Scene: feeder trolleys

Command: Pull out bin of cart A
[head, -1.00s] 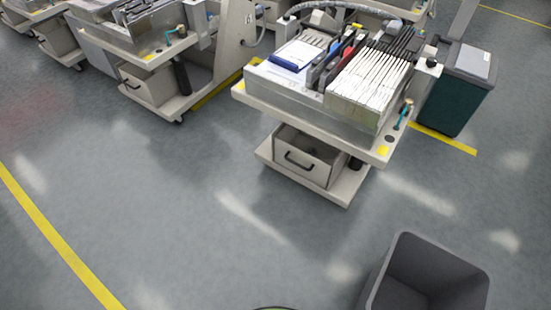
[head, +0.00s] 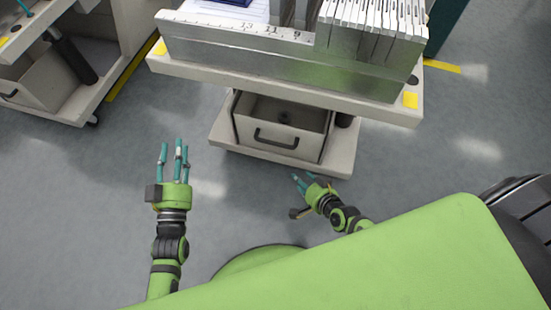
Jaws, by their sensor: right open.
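A beige bin (head: 308,148) with a black handle (head: 276,140) sits on the low shelf of the feeder trolley (head: 350,104) in front of me. Its top is open. I see no letter marking this trolley as cart A. My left gripper (head: 172,153) is to the left of the bin, with its teal fingers spread and empty, pointing away from me. My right gripper (head: 304,180) is just in front of the low shelf (head: 340,162), below and right of the handle. It is open, and neither gripper touches the handle.
Feeders (head: 372,25) stand in the trolley's upper tray, which overhangs the bin. A second trolley (head: 70,105) with its own bin (head: 40,85) is at the left. A dark grey container (head: 525,200) is at the right edge. The floor between the trolleys and before the bin is clear.

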